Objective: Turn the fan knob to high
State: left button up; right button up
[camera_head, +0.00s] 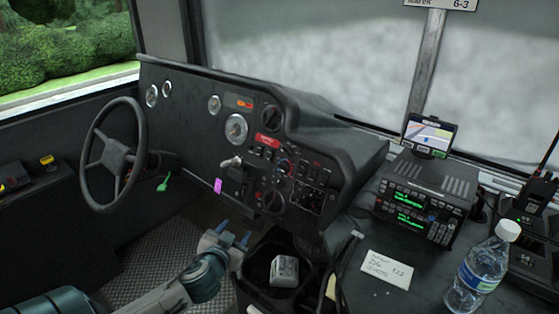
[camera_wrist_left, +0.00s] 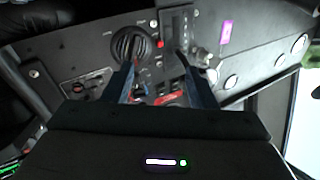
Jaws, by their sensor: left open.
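My left gripper (camera_head: 234,232) is open and empty, in front of and below the panel, apart from the lower knob. Its two fingers (camera_wrist_left: 155,62) point at the panel. My right gripper is not in view.
A steering wheel (camera_head: 113,156) stands at the left. A dark bin (camera_head: 252,272) with a grey object (camera_head: 284,270) is near my left arm. A radio unit (camera_head: 425,197), a paper note (camera_head: 387,269) and a water bottle (camera_head: 480,272) are at the right.

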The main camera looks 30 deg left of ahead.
aim_at(280, 166)
pick_arm(q)
jog(key=w+a+r+m+t+h+p, duration=0.35)
jog(key=w+r+m+h, duration=0.65)
jog(key=r, duration=0.5)
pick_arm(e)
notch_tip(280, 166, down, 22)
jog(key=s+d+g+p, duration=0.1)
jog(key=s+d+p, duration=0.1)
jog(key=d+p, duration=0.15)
pick_arm(q)
jog(key=shift+n, duration=0.4)
jog(key=p+x, duration=0.2)
jog(key=x, duration=0.1)
jog(key=p+x, duration=0.2)
jog(key=x, duration=0.2)
jog(key=d+f+p+x, duration=0.1)
jog(key=p+x, duration=0.1)
jog(key=x, duration=0.1)
jog(key=shift+w+d+f, duration=0.15)
jog(key=shift+w+d, duration=0.15)
jog(key=shift+w, duration=0.3)
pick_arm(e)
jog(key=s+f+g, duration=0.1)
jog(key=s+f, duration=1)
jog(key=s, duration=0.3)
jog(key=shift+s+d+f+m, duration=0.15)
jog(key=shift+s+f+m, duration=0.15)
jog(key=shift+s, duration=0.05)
